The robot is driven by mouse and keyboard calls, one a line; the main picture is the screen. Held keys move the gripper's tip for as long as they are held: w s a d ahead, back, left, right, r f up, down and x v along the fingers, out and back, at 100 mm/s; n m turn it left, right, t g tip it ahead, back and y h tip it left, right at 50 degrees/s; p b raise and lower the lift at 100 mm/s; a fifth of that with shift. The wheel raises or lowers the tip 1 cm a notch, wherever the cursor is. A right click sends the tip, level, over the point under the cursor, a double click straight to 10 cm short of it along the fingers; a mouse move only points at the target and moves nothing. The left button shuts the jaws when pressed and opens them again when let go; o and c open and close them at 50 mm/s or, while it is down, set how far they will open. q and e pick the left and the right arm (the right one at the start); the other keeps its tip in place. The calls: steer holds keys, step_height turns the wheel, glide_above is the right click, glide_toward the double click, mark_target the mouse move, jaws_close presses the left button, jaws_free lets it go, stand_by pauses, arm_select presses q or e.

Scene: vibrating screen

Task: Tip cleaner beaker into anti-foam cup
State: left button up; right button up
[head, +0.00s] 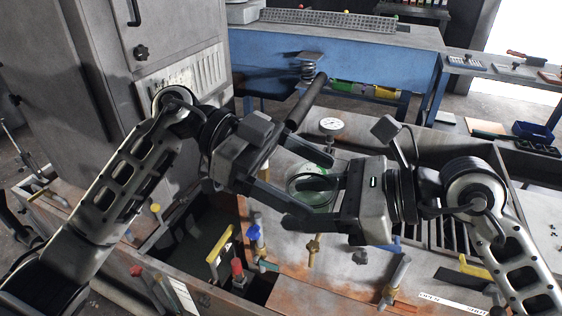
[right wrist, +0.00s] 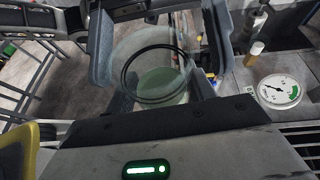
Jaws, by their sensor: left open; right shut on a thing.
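A clear glass beaker (head: 313,190) with pale green contents sits between the facing grippers in the head view. My right gripper (head: 306,200) comes in from the right and is shut on it. In the right wrist view the beaker (right wrist: 158,75) shows between the fingers, with a dark ring and green inside. My left gripper (head: 318,184) comes in from the left, open, its fingers close beside the beaker; I cannot tell whether they touch it. I cannot make out a separate anti-foam cup; the arms hide part of the bench.
A round gauge (head: 331,125) stands just behind the grippers. Yellow-handled (head: 219,243) and red-topped (head: 237,268) valves rise in front, beside a dark open pit. A grey cabinet (head: 165,50) stands at left. A blue table (head: 380,58) is at the back.

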arm_select(q)
steer(key=shift+d, duration=0.1)
steer(key=shift+s, duration=0.1)
steer(key=c, duration=0.8)
steer(key=o, duration=0.8)
steer(key=v, duration=1.2)
arm_select(e)
steer(key=w+a+f+n+g+y, duration=0.1)
steer(key=w+a+f+n+g, duration=0.2)
steer(key=a+f+n+g, duration=0.1)
steer(key=shift+w+f+n+g, duration=0.3)
steer(key=shift+w+g, duration=0.05)
steer(key=shift+g, duration=0.25)
